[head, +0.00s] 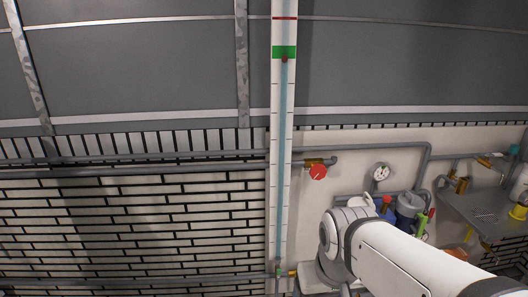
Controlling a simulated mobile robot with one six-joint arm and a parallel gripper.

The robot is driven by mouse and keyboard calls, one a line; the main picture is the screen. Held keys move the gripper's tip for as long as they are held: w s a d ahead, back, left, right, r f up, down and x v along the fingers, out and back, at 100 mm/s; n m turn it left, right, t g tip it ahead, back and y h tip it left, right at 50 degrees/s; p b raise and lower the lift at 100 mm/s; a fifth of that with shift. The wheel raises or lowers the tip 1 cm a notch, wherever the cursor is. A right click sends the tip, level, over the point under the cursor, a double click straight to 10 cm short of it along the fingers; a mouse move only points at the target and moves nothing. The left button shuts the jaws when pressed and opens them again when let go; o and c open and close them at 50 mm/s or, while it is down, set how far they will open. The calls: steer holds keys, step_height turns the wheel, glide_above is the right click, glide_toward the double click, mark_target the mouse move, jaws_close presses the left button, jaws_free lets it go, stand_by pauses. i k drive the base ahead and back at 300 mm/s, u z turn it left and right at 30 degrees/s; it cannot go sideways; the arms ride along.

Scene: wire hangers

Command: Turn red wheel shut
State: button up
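A red wheel (318,172) sits on a brass valve (314,161) on a grey pipe, right of the tall white gauge. Its face is turned toward the camera; I cannot tell whether it is open or shut. My gripper's fingers are not visible.
A round dial (381,171) is right of the wheel. Grey pipes run along the brick wall at left.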

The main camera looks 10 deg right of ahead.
mark_target(318, 172)
steer(key=u, duration=0.95)
steer(key=k, duration=1.05)
steer(key=z, duration=0.85)
steer(key=i, duration=1)
steer(key=z, duration=0.1)
